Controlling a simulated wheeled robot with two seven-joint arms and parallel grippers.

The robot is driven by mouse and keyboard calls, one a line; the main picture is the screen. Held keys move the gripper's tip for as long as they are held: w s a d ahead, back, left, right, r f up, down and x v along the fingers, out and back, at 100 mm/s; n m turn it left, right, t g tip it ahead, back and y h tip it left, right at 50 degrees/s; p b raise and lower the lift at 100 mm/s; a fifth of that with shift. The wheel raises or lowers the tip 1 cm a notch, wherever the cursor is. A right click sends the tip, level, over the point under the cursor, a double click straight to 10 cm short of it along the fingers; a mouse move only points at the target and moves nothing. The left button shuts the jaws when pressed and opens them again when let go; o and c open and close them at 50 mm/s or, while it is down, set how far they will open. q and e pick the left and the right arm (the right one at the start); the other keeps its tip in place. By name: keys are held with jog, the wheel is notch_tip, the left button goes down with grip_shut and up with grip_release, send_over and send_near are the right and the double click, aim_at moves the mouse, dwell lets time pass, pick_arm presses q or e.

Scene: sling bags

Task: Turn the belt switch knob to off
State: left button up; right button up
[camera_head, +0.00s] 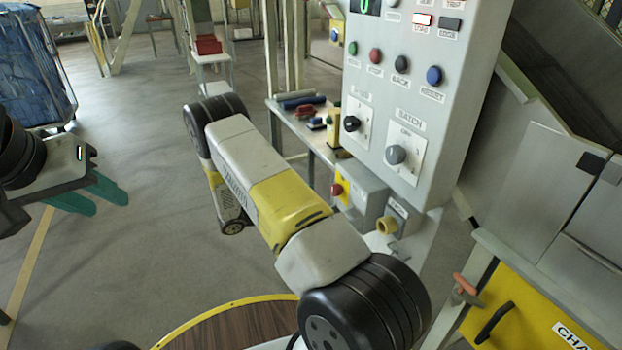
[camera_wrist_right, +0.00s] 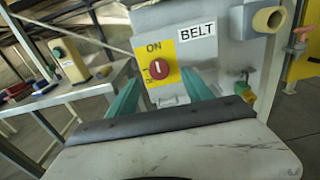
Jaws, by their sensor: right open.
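The belt switch knob (camera_wrist_right: 159,69) is a round red knob on a yellow plate (camera_wrist_right: 153,55) marked ON at its top, beside a BELT label (camera_wrist_right: 197,32). The knob's exact pointing direction is too small to tell. The knob also shows in the head view (camera_head: 338,189), on a grey box under the control panel. My right gripper (camera_wrist_right: 160,77) is open, its teal fingers either side of the knob's lower part in the picture; I see no contact. In the head view my right arm hides this gripper. My left gripper (camera_head: 111,204) is open and empty at the left, over the floor.
The grey control panel (camera_head: 420,90) with buttons and two larger knobs rises above the switch box. A side table (camera_head: 300,120) with tools stands behind it. A yellow chute front (camera_head: 540,320) with a black handle is at the right. The floor at left is mostly clear.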

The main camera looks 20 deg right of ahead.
aim_at(332, 190)
jog(key=shift+t, duration=0.3)
jog(key=d, duration=0.5)
jog(key=w+d, duration=0.1)
jog(key=d, duration=0.1)
jog(key=shift+d+f, duration=0.25)
jog(key=shift+d, duration=0.1)
jog(key=shift+s, duration=0.1)
grip_shut()
